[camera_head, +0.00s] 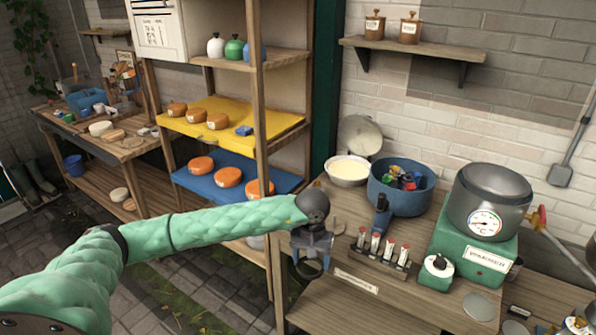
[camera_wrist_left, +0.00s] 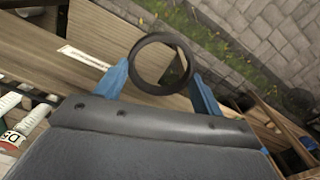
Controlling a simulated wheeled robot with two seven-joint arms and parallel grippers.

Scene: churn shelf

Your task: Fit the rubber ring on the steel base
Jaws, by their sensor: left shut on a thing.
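My left gripper (camera_head: 311,258) is shut on a black rubber ring (camera_head: 309,278), over the left end of the right-hand bench. In the left wrist view the ring (camera_wrist_left: 133,66) sits between the blue fingers of the gripper (camera_wrist_left: 160,84), its open middle showing the wood beyond. A flat, round, grey metal disc (camera_head: 480,306) lies at the front of the bench; it may be the steel base, but I cannot tell. My right gripper is not in view.
The bench holds a rack of red-capped vials (camera_head: 383,254), a blue tub (camera_head: 402,190) of coloured pieces, a white bowl (camera_head: 348,170) and a green machine with a steel pot (camera_head: 490,200). A wooden shelf with cheeses stands left. Bare wood lies near a white label (camera_head: 356,282).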

